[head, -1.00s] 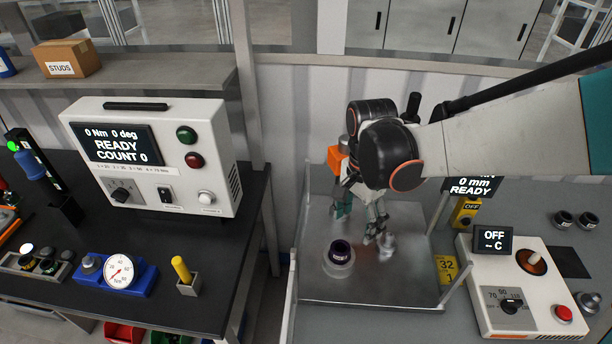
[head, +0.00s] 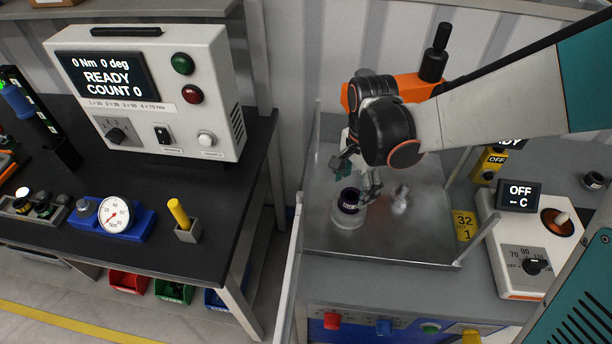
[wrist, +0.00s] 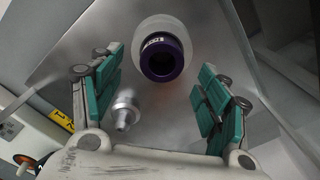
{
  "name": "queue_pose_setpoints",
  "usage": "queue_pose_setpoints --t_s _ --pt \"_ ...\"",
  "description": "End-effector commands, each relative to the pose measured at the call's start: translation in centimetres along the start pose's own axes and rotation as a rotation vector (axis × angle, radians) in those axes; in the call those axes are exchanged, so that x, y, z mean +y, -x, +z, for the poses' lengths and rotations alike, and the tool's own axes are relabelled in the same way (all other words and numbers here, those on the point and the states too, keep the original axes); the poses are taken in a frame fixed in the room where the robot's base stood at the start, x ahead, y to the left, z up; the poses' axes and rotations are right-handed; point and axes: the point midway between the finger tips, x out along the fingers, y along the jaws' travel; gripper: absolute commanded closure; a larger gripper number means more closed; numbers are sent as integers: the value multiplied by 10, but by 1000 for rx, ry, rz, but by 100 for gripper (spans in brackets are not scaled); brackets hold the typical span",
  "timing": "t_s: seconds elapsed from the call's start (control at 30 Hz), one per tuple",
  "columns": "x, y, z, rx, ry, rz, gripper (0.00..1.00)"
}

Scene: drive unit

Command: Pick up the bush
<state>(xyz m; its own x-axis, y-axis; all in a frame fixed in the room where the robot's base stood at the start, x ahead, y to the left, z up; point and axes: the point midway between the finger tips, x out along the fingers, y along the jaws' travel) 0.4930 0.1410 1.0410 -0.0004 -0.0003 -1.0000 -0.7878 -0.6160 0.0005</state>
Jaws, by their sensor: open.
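The bush (head: 349,199) is a short dark ring with a purple rim and a pale label. It stands on a round translucent base (head: 348,217) on the metal tray. In the wrist view the bush (wrist: 163,60) shows from above, ahead of and between the two green-padded fingers. My gripper (head: 355,178) is open and empty, just above and behind the bush in the head view. In the wrist view my gripper (wrist: 160,72) has its fingers spread to either side, with no visible contact. The fingers' exact height above the bush is hard to tell.
A small shiny metal part (head: 402,198) stands right of the bush on the tray (head: 390,248), which has raised edges. A white heater-like unit (head: 528,240) reading OFF is at right. A black bench (head: 190,255) with a torque display (head: 150,90) is at left.

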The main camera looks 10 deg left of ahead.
Motion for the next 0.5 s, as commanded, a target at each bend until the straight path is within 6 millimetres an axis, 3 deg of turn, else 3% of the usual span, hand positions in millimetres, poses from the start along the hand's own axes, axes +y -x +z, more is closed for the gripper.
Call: queue_pose_setpoints --t_s 0.17,0.5 --pt "-1 -9 0 0 1 0 31" --pt "-3 -52 -1 0 1 0 31"
